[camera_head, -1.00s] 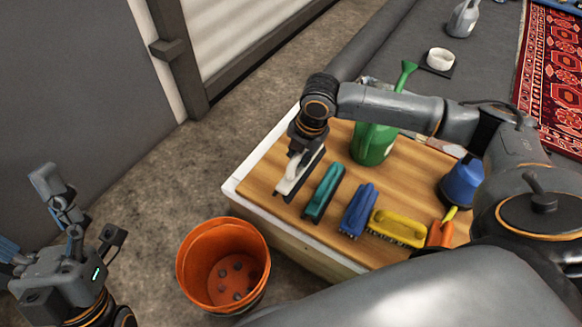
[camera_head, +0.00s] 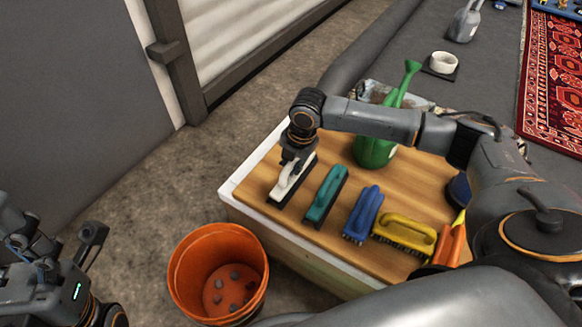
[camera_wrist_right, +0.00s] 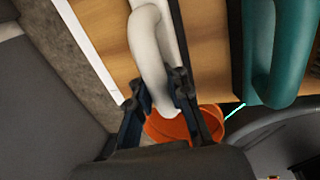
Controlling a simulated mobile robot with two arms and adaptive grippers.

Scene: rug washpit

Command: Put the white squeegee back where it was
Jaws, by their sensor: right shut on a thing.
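The white squeegee (camera_head: 290,183) is at the left end of the wooden table top (camera_head: 262,177), beside the teal brush. My right gripper (camera_head: 297,160) is above it and shut on its handle. In the right wrist view the white handle (camera_wrist_right: 150,60) runs between the two fingers (camera_wrist_right: 172,105). Whether the squeegee's dark lower edge touches the wood, I cannot tell. My left gripper (camera_head: 60,250) is at the lower left, away from the table, and holds nothing that I can see; its fingertips are not clear.
A teal brush (camera_head: 325,194), a blue brush (camera_head: 362,214) and a yellow brush (camera_head: 405,233) lie in a row to the right. A green watering can (camera_head: 374,150) stands behind them. An orange bucket (camera_head: 190,265) stands on the floor before the table.

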